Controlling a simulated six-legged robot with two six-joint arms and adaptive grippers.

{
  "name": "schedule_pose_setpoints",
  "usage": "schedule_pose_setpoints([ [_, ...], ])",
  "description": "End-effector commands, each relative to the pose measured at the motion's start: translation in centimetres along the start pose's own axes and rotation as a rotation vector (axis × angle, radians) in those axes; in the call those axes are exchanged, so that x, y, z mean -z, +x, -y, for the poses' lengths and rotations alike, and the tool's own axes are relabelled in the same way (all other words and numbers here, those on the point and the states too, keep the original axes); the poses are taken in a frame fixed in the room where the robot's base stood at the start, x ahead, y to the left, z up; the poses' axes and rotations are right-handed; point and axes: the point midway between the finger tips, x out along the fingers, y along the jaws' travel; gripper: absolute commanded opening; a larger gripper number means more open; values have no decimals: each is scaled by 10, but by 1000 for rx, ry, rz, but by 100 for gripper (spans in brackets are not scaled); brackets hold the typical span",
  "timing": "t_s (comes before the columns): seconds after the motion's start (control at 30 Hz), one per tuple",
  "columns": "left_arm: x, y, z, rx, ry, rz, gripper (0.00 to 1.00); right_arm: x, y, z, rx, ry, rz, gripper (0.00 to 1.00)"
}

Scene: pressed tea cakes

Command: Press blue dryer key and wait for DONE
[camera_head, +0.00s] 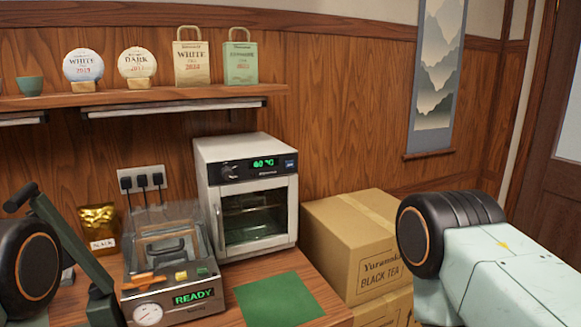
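The dryer (201,175) is a white box with a glass door, standing at the back of the wooden counter. Its door looks shut, with a wire rack dimly visible inside. On its dark top panel are a knob (229,171), a small lit green display (264,163) whose digits look like a 60-degree reading, and a small blue key (290,163) at the right end. Nothing touches the blue key. Parts of my two arms show at the lower left and lower right, but neither gripper is in view.
A clear-lidded machine (205,301) with a gauge and a green READY display stands left of the dryer. A green mat (280,298) lies bare in front. Cardboard boxes (350,228) stand right. A dark lever (64,240) rises at left. A shelf (180,96) hangs above.

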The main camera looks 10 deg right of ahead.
Motion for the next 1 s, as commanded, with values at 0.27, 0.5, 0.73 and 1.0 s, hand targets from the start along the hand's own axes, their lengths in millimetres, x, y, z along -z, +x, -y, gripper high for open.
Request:
schedule_pose_setpoints([
  [0.27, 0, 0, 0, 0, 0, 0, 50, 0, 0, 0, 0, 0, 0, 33],
  [0.5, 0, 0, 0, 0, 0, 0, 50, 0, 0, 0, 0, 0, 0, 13],
  [0.73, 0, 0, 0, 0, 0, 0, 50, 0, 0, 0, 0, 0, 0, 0],
  [1.0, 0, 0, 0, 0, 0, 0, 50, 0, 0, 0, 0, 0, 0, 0],
])
